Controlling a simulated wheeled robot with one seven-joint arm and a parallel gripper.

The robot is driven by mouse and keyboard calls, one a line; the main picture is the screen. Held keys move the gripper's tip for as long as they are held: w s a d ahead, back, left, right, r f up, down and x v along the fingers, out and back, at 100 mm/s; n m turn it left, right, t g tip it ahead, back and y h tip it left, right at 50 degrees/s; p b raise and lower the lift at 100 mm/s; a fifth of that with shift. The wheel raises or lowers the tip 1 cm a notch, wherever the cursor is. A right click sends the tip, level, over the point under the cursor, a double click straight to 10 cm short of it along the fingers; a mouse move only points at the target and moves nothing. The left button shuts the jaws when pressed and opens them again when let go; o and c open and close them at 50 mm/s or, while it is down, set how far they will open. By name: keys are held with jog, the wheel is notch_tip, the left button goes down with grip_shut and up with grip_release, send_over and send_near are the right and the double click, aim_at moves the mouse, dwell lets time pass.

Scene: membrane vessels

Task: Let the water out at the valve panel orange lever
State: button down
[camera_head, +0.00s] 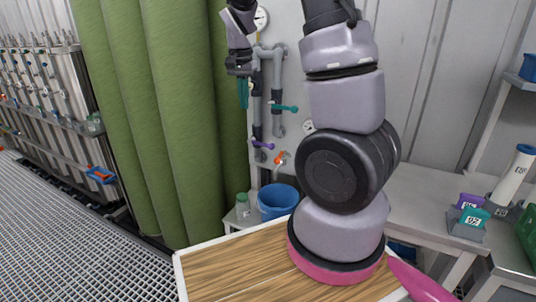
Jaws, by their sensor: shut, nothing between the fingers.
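The valve panel's grey pipes (278,75) run down the pale wall in the upper middle. A small orange lever (281,158) sits low on this pipework, above a blue bucket (279,212). A purple lever (263,145) is just up and left of it, and a teal lever (285,107) is higher up. No water is visible at the outlet. My gripper (243,106) points down with its teal fingers shut and empty. In the picture it is above and left of the orange lever, apart from it. My arm hides part of the wall to the right.
Tall green columns (165,110) stand left of the pipes. A lidded jar (243,205) stands beside the bucket. Metal racks (40,85) and grating (60,230) fill the left.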

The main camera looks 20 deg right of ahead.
aim_at(280, 155)
jog(key=w+d+f+m+g+h, duration=0.1)
jog(key=w+f+h, duration=0.25)
jog(key=f, duration=0.45)
jog(key=w+d+f+g+h, duration=0.1)
jog(key=w+d+f+h, duration=0.15)
jog(key=w+f, duration=0.4)
jog(key=s+d+f, duration=0.4)
jog(key=d+f, duration=0.4)
jog(key=f, duration=0.2)
jog(key=shift+s+d+h, duration=0.15)
jog(key=shift+h, duration=0.15)
